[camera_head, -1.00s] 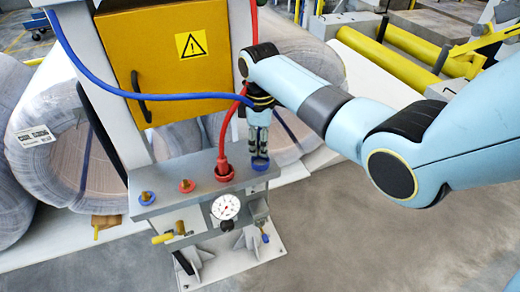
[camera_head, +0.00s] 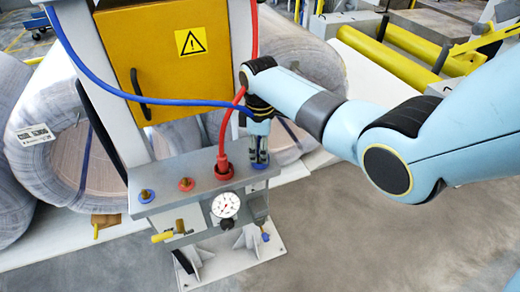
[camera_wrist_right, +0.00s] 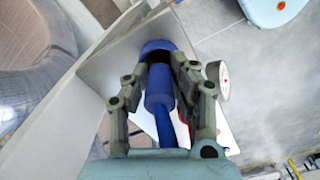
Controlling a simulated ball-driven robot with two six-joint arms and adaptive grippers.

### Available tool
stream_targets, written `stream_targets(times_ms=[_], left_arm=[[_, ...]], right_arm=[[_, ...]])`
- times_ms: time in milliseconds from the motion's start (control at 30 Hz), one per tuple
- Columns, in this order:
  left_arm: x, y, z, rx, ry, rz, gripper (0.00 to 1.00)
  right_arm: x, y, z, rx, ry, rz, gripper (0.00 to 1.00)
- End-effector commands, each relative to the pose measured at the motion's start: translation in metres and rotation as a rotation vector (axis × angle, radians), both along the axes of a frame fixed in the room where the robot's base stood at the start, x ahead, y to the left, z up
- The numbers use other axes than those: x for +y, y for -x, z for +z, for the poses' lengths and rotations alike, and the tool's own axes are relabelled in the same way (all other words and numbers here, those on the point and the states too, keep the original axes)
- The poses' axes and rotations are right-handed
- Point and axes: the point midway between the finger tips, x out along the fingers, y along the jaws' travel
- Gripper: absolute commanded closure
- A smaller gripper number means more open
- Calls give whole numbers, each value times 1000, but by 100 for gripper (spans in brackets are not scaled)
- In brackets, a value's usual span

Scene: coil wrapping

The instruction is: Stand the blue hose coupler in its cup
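The blue hose coupler (camera_wrist_right: 158,88) is between the fingers of my right gripper (camera_wrist_right: 172,68) in the right wrist view, with its blue hose trailing back toward the wrist. In the head view my right gripper (camera_head: 260,157) points down at the right end of the grey panel, shut on the coupler. The blue cup (camera_head: 260,166) is right under the fingertips and mostly hidden by them; its blue rim also shows beyond the coupler in the right wrist view (camera_wrist_right: 157,46). I cannot tell whether the coupler is seated in it. My left gripper is not in view.
A red hose coupler (camera_head: 224,170) stands on the grey panel (camera_head: 165,178), close left of my gripper. A red fitting (camera_head: 186,184) and a blue fitting (camera_head: 146,195) are farther left. A gauge (camera_head: 226,205) is on the front. The blue hose (camera_head: 170,101) crosses the yellow cabinet (camera_head: 165,50).

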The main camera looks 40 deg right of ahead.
Motion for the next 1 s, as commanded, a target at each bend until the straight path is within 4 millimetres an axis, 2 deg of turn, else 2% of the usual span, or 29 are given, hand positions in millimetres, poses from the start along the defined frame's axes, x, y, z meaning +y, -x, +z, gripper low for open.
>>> stream_targets(times_ms=[33, 100, 133, 533, 633, 767, 1000], left_arm=[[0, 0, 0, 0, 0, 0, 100], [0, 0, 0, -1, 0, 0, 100], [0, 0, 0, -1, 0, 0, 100], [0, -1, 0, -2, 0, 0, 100], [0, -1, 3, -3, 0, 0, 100], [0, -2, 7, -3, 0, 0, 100], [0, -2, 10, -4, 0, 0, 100]], right_arm=[[1, 3, -3, 6, -2, 0, 65], [1, 3, -3, 8, -2, 0, 56], [1, 3, -3, 8, -2, 0, 55], [1, 3, -3, 7, -1, 0, 55], [0, 3, 3, 6, -1, 0, 55], [0, 2, 22, 3, 0, 0, 55], [0, 1, 79, 0, 0, 1, 55]])
